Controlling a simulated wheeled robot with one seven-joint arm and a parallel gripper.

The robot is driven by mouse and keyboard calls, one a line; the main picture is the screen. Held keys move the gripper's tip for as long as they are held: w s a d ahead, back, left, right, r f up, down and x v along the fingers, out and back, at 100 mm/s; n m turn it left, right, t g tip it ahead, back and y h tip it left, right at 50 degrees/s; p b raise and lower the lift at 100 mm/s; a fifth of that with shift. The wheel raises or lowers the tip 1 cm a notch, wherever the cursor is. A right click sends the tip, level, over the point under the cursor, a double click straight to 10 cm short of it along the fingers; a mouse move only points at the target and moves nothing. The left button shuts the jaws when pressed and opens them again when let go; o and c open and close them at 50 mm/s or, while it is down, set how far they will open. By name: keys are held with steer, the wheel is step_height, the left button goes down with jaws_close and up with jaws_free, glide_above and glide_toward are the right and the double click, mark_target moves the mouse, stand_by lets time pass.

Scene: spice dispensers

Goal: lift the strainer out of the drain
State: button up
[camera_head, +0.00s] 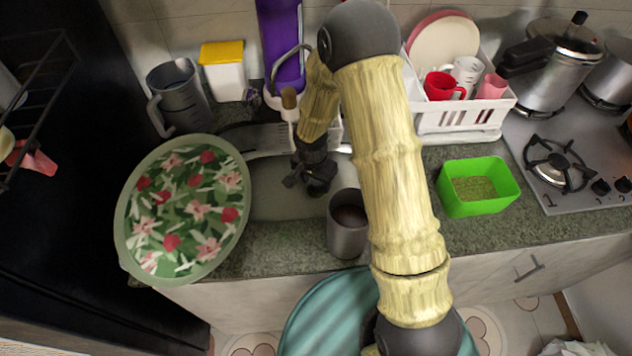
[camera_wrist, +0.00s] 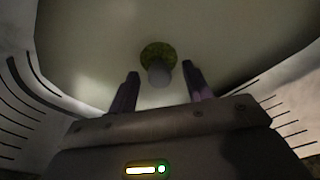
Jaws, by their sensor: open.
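The strainer (camera_wrist: 158,56) shows in the wrist view as a small round greenish disc with a pale knob toward me, set in the bottom of the sink basin (camera_wrist: 90,60). My gripper (camera_wrist: 160,82) is open and empty, its two fingers on either side of the knob in the picture. The fingertips look apart from the strainer; the exact distance is hard to tell. In the head view my gripper (camera_head: 310,185) hangs over the sink (camera_head: 275,200), and the strainer is hidden there.
A floral tray (camera_head: 190,210) covers the sink's left side. A grey cup (camera_head: 347,225) stands at the front edge, close to my arm. A faucet (camera_head: 285,62) rises behind. A green box (camera_head: 478,200) and dish rack (camera_head: 455,120) are right.

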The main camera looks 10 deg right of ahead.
mark_target(316, 182)
steer(key=shift+f, duration=0.45)
steer(key=shift+c, duration=0.4)
steer(key=c, duration=1)
steer(key=shift+o, duration=0.8)
steer(key=shift+c, duration=0.5)
steer(key=shift+r+p, duration=0.85)
steer(key=shift+r, duration=0.3)
steer(key=shift+r+p, duration=1.4)
steer(key=shift+r, duration=0.6)
